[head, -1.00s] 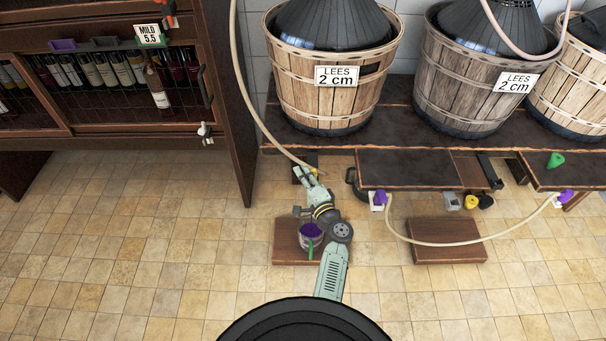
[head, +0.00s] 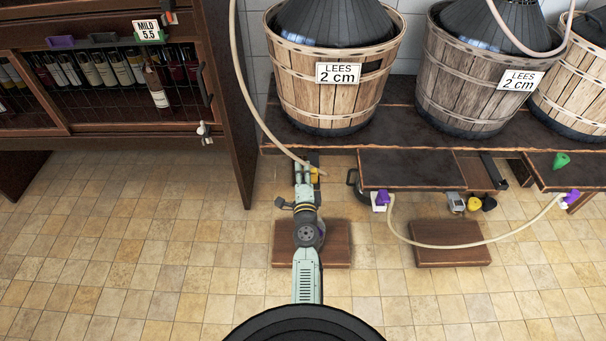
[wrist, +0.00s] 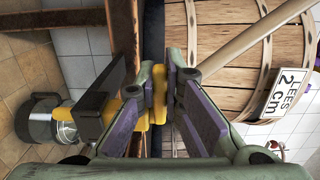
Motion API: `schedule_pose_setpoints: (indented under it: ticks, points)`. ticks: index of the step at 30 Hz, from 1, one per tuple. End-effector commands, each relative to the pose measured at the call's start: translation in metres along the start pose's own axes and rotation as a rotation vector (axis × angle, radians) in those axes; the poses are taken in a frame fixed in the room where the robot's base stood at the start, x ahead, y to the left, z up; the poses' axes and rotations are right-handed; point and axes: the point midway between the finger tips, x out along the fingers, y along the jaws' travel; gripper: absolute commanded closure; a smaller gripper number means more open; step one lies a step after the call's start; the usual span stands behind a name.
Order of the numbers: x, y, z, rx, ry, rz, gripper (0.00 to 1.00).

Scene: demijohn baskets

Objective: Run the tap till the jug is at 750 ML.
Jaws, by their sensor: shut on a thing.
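My gripper (head: 307,170) is at the front edge of the bench, at the lower end of a pale hose. In the wrist view my gripper (wrist: 161,85) has its fingers closed on the yellow tap handle (wrist: 158,108). The yellow part also shows in the head view (head: 315,174), just right of the fingers. The jug (head: 321,232) stands on a low wooden block below the tap, mostly hidden behind my arm. Its scale and liquid level cannot be read. A dark fitting with clear glass (wrist: 64,132) shows at left in the wrist view; I cannot tell what it is.
The low block (head: 337,252) stands on the tiled floor, with another block (head: 450,244) to its right. Demijohn baskets (head: 330,95) labelled LEES 2 cm stand on the bench (head: 385,125). A second hose (head: 445,245) loops low at right. A bottle cabinet (head: 110,130) stands left.

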Motion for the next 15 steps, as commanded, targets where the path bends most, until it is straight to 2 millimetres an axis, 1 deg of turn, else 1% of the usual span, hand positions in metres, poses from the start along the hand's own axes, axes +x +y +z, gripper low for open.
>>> schedule_pose_setpoints:
  ticks: [6,15]
  points:
    - [0.002,-0.0001,-0.0002,0.0,0.073,0.0,1.0]
    - [0.0021,0.0001,-0.0005,0.0,0.078,-0.001,1.0]
